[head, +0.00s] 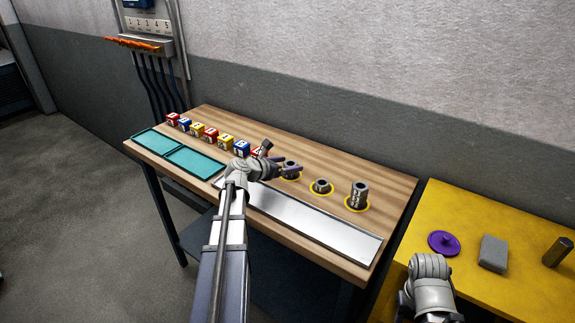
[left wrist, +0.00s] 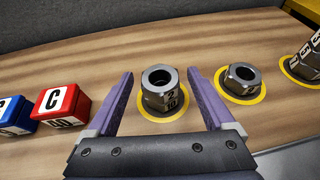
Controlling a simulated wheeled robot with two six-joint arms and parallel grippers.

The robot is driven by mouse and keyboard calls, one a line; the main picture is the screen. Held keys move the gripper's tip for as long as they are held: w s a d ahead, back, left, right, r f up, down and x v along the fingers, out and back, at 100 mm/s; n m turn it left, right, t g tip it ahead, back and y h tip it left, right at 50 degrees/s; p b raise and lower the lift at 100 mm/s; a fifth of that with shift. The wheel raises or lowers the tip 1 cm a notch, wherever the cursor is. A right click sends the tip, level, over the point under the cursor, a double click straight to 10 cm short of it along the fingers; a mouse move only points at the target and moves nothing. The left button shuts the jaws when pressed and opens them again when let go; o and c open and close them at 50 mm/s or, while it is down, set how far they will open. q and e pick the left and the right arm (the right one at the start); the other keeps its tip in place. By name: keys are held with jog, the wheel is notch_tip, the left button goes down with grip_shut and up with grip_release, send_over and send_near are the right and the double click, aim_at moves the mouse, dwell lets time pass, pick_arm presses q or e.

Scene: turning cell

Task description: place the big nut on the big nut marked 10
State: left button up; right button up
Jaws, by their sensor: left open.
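A big grey nut (left wrist: 160,79) sits on top of another big nut marked 10 (left wrist: 171,106), inside a yellow ring on the wooden bench. The upper nut seems to bear a 2. The stack (head: 291,166) also shows in the head view, partly behind my gripper. My left gripper (head: 279,159) is open, and in the left wrist view (left wrist: 160,76) its purple fingers stand on either side of the stack with gaps; it holds nothing. A single nut (left wrist: 241,79) lies in the middle ring, and a taller stack (head: 358,194) stands in the right ring. My right gripper's fingers are not visible.
Lettered blocks (head: 210,134) stand in a row at the back left, near teal trays (head: 153,141). A bare metal strip (head: 310,225) runs along the front edge. A yellow table (head: 505,215) at right holds a purple disc (head: 443,242) and a grey block (head: 494,253).

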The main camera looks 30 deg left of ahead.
pick_arm(q)
jog(key=p+v, duration=0.4)
jog(key=v, duration=0.8)
